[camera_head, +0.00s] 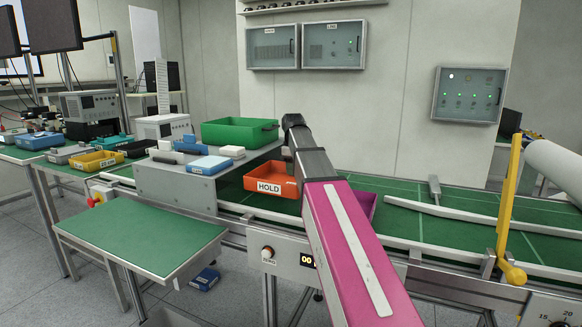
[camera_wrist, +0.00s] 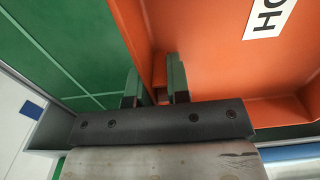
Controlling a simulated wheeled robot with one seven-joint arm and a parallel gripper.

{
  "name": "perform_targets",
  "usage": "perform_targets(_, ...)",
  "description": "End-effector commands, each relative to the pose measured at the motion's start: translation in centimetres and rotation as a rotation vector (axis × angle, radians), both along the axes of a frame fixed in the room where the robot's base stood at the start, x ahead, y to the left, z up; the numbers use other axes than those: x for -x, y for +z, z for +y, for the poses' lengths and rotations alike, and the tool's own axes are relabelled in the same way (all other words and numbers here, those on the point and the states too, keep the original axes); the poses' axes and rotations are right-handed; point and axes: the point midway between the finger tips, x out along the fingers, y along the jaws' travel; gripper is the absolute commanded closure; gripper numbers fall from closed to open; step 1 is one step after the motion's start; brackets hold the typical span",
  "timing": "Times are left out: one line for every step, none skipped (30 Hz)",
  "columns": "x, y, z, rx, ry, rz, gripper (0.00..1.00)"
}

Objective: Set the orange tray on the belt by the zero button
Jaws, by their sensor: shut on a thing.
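The orange tray (camera_head: 257,172), labelled HOLD, is over the green belt (camera_head: 405,217) just right of the grey housing; I cannot tell whether it touches the belt. Its orange wall and floor fill much of the wrist view (camera_wrist: 215,75). My gripper (camera_wrist: 155,78) is shut on the tray's wall, one finger on each side of it. In the head view my arm hides the gripper and the tray's right end. The zero button (camera_head: 267,252) is on the belt's front panel, below and in front of the tray.
A purple tray (camera_head: 367,202) stands on the belt, partly behind my arm. A green bin (camera_head: 240,132) and small boxes sit on the grey housing (camera_head: 180,187). A white guide rail (camera_head: 480,217) and a yellow post (camera_head: 508,210) are at right. The green side table (camera_head: 140,236) is clear.

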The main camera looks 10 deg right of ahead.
Motion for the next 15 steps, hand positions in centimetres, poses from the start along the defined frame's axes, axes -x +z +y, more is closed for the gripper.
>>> perform_targets(0.02,0.02,0.00,-0.001,0.000,0.001,1.00)
perform_targets(0.02,0.02,0.00,-0.001,0.000,0.001,1.00)
perform_targets(0.02,0.02,0.01,-0.001,0.000,0.001,1.00)
perform_targets(0.01,0.02,0.01,-0.001,0.000,0.001,1.00)
perform_targets(0.01,0.02,0.01,0.000,0.000,0.000,1.00)
perform_targets(0.01,0.02,0.01,0.000,0.000,0.000,1.00)
perform_targets(0.00,0.03,0.00,0.000,0.000,0.000,1.00)
perform_targets(0.01,0.03,0.00,0.000,0.001,0.000,1.00)
perform_targets(0.00,-0.01,0.00,0.000,0.001,0.000,1.00)
perform_targets(0.01,-0.05,0.00,0.000,0.001,0.000,1.00)
perform_targets(0.01,-0.11,0.00,-0.001,0.001,0.001,1.00)
perform_targets(0.01,-0.20,0.00,-0.001,0.001,0.001,1.00)
perform_targets(0.01,-0.29,0.00,-0.001,0.001,0.001,1.00)
perform_targets(0.02,-0.40,0.00,-0.001,0.001,0.001,1.00)
perform_targets(0.03,-0.57,-0.01,-0.001,0.001,0.001,1.00)
